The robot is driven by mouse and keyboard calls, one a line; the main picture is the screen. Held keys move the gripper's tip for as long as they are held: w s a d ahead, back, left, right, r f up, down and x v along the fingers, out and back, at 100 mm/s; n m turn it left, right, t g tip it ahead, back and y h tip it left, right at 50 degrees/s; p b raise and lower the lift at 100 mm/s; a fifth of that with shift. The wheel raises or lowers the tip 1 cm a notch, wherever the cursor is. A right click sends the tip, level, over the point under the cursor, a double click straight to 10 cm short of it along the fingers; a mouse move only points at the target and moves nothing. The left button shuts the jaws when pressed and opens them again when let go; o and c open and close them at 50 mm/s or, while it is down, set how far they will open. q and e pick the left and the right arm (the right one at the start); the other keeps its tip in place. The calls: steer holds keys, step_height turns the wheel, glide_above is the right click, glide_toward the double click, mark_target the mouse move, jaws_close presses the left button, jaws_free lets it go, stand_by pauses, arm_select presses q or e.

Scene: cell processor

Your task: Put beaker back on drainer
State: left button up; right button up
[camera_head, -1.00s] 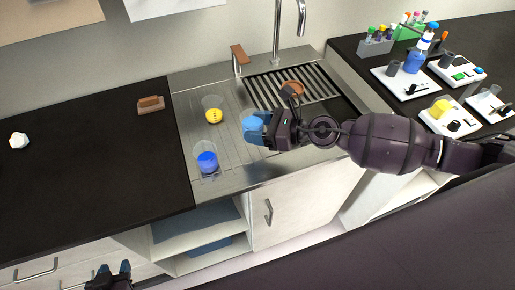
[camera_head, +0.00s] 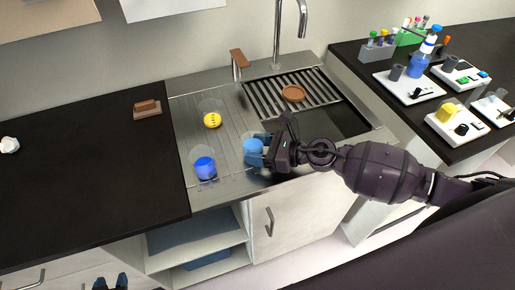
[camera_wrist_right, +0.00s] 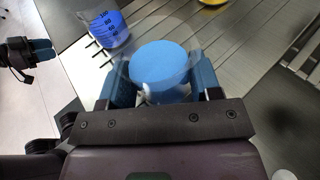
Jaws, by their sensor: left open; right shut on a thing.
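A clear beaker with a light blue fill (camera_head: 253,148) is between the fingers of my right gripper (camera_head: 262,154), which is shut on it. It is over the front right part of the ribbed steel drainer (camera_head: 226,146); I cannot tell if it touches the surface. In the right wrist view the light blue beaker (camera_wrist_right: 160,66) fills the gap between the blue fingers (camera_wrist_right: 160,88). A beaker with dark blue fill (camera_head: 205,167) and one with yellow fill (camera_head: 212,119) stand on the drainer to its left. My left gripper (camera_head: 111,281) is open and empty at the bottom edge.
The sink's slatted grate (camera_head: 272,88) holds a brown round dish (camera_head: 293,93). A tap (camera_head: 302,20) rises behind. A brown sponge-like block (camera_head: 147,106) sits on the black left counter (camera_head: 80,170), which is mostly clear. Lab devices (camera_head: 410,88) and tube racks fill the right counter.

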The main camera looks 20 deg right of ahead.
steer(key=shift+f, duration=0.2)
steer(key=o, duration=1.4)
steer(key=shift+r, duration=0.15)
steer(key=shift+s+d, duration=0.15)
steer(key=shift+d, duration=0.1)
steer(key=b+v, duration=0.2)
steer(key=v, duration=0.8)
steer(key=shift+s+d+b, duration=0.1)
steer(key=shift+b, duration=0.2)
steer(key=shift+s+d+r, duration=0.2)
steer(key=shift+s+d, duration=0.15)
steer(key=shift+d, duration=0.1)
steer(key=shift+d, duration=0.1)
